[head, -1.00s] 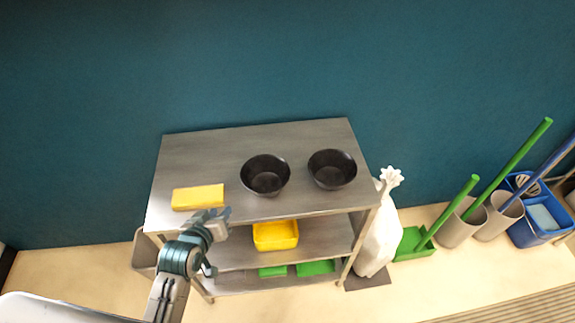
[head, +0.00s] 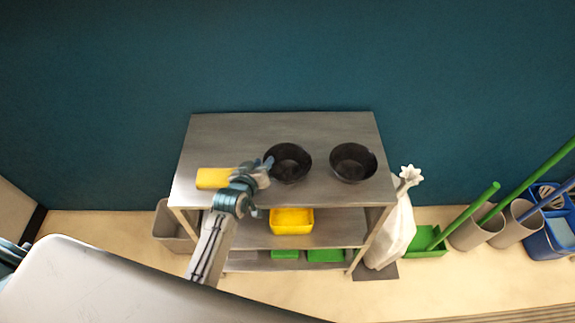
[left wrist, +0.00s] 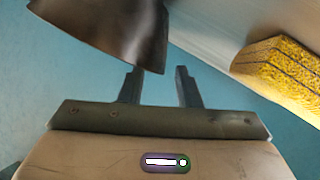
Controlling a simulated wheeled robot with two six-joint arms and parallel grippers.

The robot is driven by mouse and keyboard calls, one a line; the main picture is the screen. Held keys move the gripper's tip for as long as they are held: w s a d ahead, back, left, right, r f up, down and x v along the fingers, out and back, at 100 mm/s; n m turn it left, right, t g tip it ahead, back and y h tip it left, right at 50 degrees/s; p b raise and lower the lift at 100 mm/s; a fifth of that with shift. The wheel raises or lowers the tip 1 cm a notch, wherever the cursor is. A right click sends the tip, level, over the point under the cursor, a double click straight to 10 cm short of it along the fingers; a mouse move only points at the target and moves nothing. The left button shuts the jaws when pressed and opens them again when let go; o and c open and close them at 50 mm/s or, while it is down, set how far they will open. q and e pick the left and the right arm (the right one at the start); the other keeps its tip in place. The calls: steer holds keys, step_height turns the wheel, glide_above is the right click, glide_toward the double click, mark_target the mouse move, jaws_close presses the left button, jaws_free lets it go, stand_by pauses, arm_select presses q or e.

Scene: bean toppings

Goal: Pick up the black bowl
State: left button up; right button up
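Two black bowls stand side by side on the steel shelf's top (head: 235,135): a left bowl (head: 289,165) and a right bowl (head: 353,165). My left gripper (head: 267,166) is at the left edge of the left bowl in the head view. In the left wrist view, its two fingers (left wrist: 160,85) are apart with nothing between them. A dark bowl (left wrist: 110,28) shows at the top left there, close to the left finger. Whether they touch I cannot tell. My right gripper is not in view.
A yellow sponge (head: 213,178) lies left of the left bowl, near my left gripper, and shows in the wrist view (left wrist: 285,70). A yellow bin (head: 291,222) sits on the shelf below. A white bag (head: 396,230) stands right of the shelf.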

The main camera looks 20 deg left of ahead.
arm_select(q)
steer(key=shift+x, duration=0.9)
jaws_close()
